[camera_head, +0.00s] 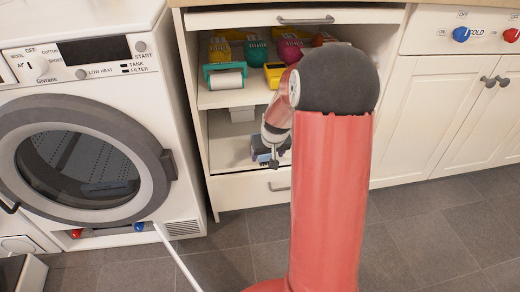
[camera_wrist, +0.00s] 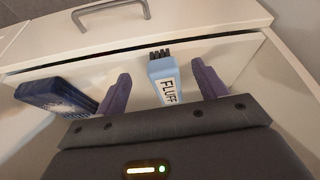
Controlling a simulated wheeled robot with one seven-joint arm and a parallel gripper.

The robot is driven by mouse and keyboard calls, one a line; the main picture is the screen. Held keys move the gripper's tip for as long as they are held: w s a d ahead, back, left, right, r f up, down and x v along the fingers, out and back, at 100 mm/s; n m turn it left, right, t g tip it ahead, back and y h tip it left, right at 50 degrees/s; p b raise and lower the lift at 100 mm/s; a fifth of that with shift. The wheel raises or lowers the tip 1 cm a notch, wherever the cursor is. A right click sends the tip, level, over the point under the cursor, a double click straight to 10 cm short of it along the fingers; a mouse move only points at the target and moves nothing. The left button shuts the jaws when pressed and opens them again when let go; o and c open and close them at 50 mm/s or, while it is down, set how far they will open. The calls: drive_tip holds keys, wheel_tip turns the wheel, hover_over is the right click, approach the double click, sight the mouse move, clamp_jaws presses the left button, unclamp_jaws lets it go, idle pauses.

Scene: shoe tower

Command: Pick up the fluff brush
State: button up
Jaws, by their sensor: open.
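The fluff brush (camera_wrist: 165,82) is light blue with a white FLUFF label and dark bristles at its far end. In the wrist view it lies between the two purple-grey fingers of my gripper (camera_wrist: 160,71), with gaps showing on both sides. My gripper is open, and its dark body hides the near end of the brush. In the head view my gripper (camera_head: 268,155) reaches into the lower compartment of the open cabinet (camera_head: 202,130). I cannot clearly make out the brush there.
A dark blue object (camera_wrist: 52,95) lies left of the left finger. The cabinet's front edge and a drawer handle (camera_wrist: 110,10) are beyond the brush. Above, the shelf holds a teal-framed white roll (camera_head: 226,80) and several colourful items. A washer-like machine (camera_head: 85,110) stands left.

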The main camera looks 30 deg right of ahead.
drive_tip(key=w, duration=0.3)
drive_tip(key=w+d, duration=0.1)
drive_tip(key=w, duration=0.1)
drive_tip(key=shift+w, duration=0.25)
drive_tip(key=x, duration=0.5)
drive_tip(key=shift+w+d+b, duration=0.1)
drive_tip(key=shift+w+b, duration=0.1)
drive_tip(key=shift+b, duration=0.1)
drive_tip(key=c, duration=1.1)
drive_tip(key=shift+r, duration=0.1)
